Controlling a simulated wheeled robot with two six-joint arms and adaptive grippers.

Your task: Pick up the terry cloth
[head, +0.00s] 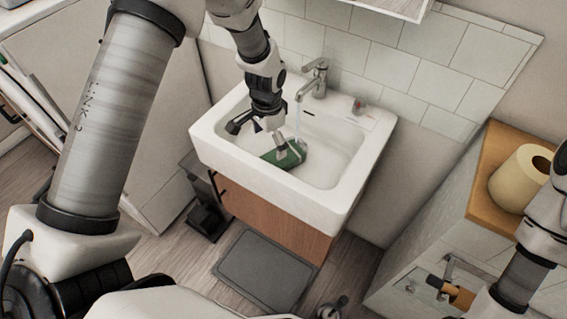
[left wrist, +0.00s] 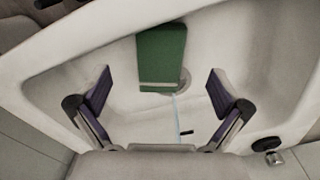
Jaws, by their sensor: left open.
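The terry cloth is a green folded piece (head: 286,161) lying in the basin of the white sink (head: 345,205). In the left wrist view the cloth (left wrist: 161,55) is a green rectangle with a pale band near its lower end, close to the drain. My left gripper (head: 262,140) reaches down into the sink over the cloth. In the left wrist view its two purple-padded fingers (left wrist: 159,74) are spread wide, with the cloth between and beyond them and nothing held. Part of the cloth is hidden by a finger in the head view. My right gripper is not seen.
A chrome tap (head: 314,80) stands at the sink's back, with a thin water stream falling from it. The sink rim surrounds the gripper. A toilet roll (head: 520,178) stands on a wooden ledge (head: 487,165) at right. A grey mat (head: 265,270) lies below.

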